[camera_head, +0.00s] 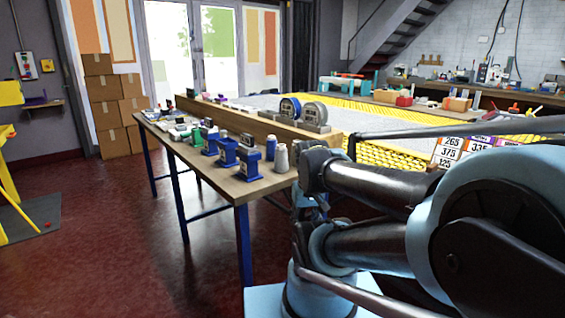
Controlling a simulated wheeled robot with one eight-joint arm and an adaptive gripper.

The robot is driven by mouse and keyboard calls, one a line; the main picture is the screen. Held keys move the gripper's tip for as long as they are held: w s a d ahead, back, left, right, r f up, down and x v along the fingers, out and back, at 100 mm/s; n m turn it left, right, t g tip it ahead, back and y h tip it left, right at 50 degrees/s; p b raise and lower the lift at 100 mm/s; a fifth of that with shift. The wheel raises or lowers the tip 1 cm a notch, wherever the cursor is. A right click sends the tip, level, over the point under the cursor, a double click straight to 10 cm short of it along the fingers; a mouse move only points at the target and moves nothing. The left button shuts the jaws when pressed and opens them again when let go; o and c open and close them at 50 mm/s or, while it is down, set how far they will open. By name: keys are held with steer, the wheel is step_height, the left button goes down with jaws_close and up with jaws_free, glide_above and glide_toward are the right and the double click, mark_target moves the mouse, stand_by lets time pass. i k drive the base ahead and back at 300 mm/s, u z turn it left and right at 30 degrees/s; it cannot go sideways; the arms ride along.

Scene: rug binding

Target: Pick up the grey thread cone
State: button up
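The grey thread cone (281,158) stands upright near the front right end of the long wooden table (254,189). A blue cone-like spool (270,150) stands just behind and left of it. My arm is folded at the right, and its dark end parts lie just right of the grey cone in the picture, apart from it in view. My gripper's fingers cannot be made out among the arm's dark parts, so I cannot tell if they are open or shut. Nothing is seen held.
Blue metal blocks (248,163) and several small items crowd the table left of the cone. Yellow mesh (390,154) lies beyond. Red floor (120,240) is clear at left front.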

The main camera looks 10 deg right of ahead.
mark_target(281, 161)
steer(key=z, duration=1.6)
steer(key=k, duration=1.3)
steer(key=u, duration=0.35)
steer(key=i, duration=1)
